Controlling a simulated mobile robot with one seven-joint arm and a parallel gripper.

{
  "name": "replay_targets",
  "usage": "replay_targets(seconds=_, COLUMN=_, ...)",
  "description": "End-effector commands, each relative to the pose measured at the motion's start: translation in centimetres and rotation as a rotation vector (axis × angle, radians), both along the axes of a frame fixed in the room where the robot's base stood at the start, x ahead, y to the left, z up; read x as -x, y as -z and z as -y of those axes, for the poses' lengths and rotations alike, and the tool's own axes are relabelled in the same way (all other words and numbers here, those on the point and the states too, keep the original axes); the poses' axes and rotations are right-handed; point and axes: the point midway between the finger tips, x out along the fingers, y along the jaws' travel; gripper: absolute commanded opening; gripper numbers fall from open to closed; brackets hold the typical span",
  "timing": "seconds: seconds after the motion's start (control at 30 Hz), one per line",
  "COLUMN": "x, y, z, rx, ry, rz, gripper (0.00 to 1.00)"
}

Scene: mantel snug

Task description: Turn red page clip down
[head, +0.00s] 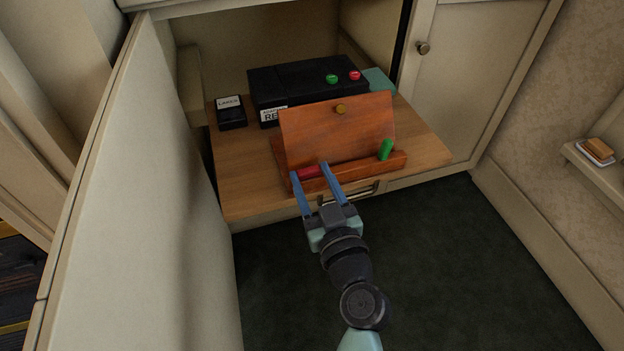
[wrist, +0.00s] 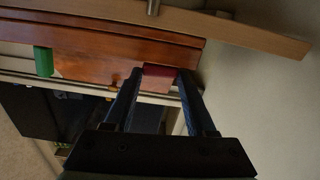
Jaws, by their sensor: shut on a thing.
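A wooden book stand (head: 347,184) stands on the cabinet shelf, its board (head: 335,133) leaning back. The red page clip (head: 308,173) lies roughly level along the stand's front ledge at the left. My gripper (head: 310,171) reaches it from the front, with one blue finger at each end of the clip, shut on it. The wrist view shows the red clip (wrist: 160,70) between my fingertips (wrist: 161,77). A green page clip (head: 386,150) stands upright, slightly tilted, at the right of the ledge; it also shows in the wrist view (wrist: 43,61).
A black box (head: 300,80) with green and red buttons stands behind the stand. A small black labelled box (head: 231,113) is to its left. An open cabinet door (head: 140,190) stands close on the left. Bare shelf (head: 430,143) lies right of the stand.

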Motion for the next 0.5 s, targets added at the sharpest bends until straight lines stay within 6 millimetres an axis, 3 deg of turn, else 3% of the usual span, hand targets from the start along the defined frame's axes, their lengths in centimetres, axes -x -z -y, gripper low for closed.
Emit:
replay_targets(seconds=0.47, x=0.0, y=0.19, z=0.13, rx=-0.099, ry=0.001, rz=-0.033, gripper=0.0)
replay_targets(seconds=0.5, x=0.0, y=0.19, z=0.13, rx=-0.099, ry=0.001, rz=-0.033, gripper=0.59)
